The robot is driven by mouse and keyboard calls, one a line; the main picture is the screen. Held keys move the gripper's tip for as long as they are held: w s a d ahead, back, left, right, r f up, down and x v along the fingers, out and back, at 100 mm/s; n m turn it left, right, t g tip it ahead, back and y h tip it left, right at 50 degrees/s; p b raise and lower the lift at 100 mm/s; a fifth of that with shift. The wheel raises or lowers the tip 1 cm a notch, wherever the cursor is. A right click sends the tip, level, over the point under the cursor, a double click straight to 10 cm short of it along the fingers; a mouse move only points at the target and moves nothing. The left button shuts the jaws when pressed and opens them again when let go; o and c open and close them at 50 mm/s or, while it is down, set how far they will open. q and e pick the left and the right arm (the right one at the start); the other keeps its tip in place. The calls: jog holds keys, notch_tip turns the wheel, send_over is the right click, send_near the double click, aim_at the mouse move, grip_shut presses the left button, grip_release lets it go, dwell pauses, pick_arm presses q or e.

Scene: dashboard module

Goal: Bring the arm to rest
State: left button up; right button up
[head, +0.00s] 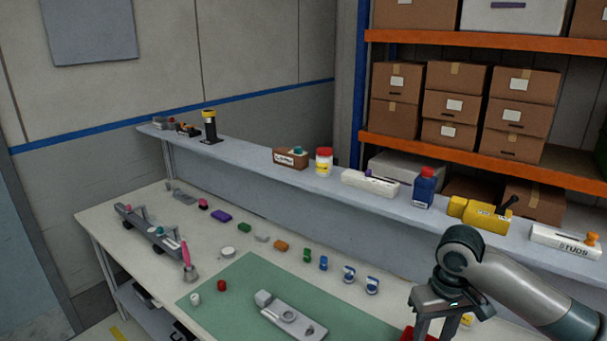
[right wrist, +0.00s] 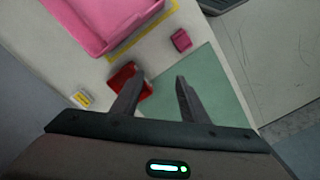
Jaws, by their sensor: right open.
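My right arm (head: 520,295) comes in from the right in the head view, over the right end of the workbench. Its gripper (head: 437,320) points down and is open. In the right wrist view the gripper (right wrist: 157,82) has its two fingers spread with nothing between them. A red block (right wrist: 128,82) lies beside the left finger, which partly covers it; I cannot tell whether they touch. A bit of red (head: 408,334) also shows below the gripper in the head view. My left gripper is not in view.
A green mat (head: 225,297) bears a grey dashboard module (head: 290,316). Several small coloured parts lie behind it. A raised shelf (head: 250,150) with boxes and bottles runs along the back. The right wrist view shows a pink bin (right wrist: 95,25) and a magenta block (right wrist: 181,40).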

jog(key=s+a+f+n+t+y, duration=0.2)
jog(key=s+a+f+n+y, duration=0.1)
jog(key=s+a+f, duration=1.1)
jog(key=s+d+f+m+t+h, duration=0.1)
jog(key=s+d+f, duration=0.2)
jog(key=s+d, duration=0.35)
jog(key=s+d+f+m+t+h, duration=0.1)
jog(key=s+d+f+m+h, duration=0.15)
jog(key=s, duration=0.65)
notch_tip(320, 180, down, 37)
jog(key=s+n+g+b, duration=0.1)
jog(key=g+b, duration=0.1)
jog(key=b, duration=0.6)
jog(key=s+d+f+b, duration=0.2)
jog(key=s+f+b, duration=0.1)
jog(key=s+f, duration=0.6)
jog(key=s+d+f+g+b, duration=0.1)
jog(key=s+d+f+b, duration=0.1)
jog(key=s+f, duration=0.7)
notch_tip(320, 180, down, 6)
jog(key=shift+s+r+b, duration=0.1)
jog(key=shift+s+b, duration=0.05)
jog(key=shift+b, duration=0.45)
